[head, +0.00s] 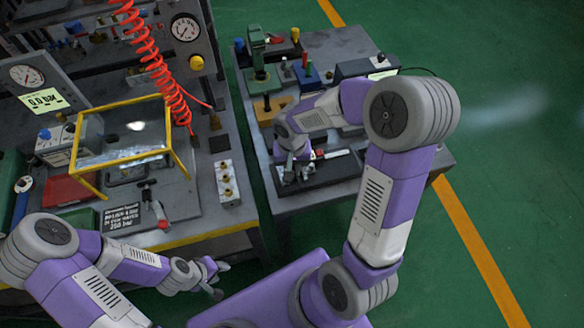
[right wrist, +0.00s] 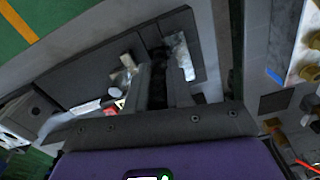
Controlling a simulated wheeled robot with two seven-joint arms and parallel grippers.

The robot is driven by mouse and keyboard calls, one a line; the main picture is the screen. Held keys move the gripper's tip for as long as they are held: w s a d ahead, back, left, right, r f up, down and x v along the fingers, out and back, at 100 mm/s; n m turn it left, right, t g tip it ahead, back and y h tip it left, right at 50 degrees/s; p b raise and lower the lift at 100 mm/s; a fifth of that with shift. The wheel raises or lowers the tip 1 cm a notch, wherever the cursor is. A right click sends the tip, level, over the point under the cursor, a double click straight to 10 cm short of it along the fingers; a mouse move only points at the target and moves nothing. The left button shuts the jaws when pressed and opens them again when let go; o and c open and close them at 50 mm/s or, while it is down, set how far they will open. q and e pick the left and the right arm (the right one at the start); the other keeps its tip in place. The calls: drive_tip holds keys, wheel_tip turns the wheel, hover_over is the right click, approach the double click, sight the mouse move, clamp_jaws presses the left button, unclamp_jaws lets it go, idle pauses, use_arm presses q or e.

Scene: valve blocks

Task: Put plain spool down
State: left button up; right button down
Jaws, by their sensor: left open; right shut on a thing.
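My right gripper (head: 290,172) is over the dark tray (head: 340,172) on the right-hand bench. In the right wrist view its two fingers (right wrist: 158,75) are close together around a dark narrow thing, which I take to be the plain spool (right wrist: 156,90). Its outline is mostly hidden by the fingers, and I cannot tell whether it touches the tray. A silvery block (right wrist: 181,56) lies right of the fingers, and a pale metal piece (right wrist: 122,78) lies left of them. My left gripper (head: 214,276) is open and empty in front of the left bench.
The left bench holds a yellow-framed clear guard (head: 125,140), gauges and a plate with brass fittings (head: 228,182). A red coiled hose (head: 160,65) hangs above it. A green press (head: 259,60) and coloured-handled tools stand behind the tray. A gap separates the benches.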

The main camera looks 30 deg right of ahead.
drive_tip(key=shift+f, duration=0.2)
drive_tip(key=c, duration=1)
unclamp_jaws()
drive_tip(key=shift+r, duration=0.1)
drive_tip(key=shift+r, duration=0.1)
drive_tip(key=shift+r, duration=0.3)
wheel_tip(320, 180, up, 12)
drive_tip(key=p, duration=0.3)
drive_tip(key=shift+f, duration=0.2)
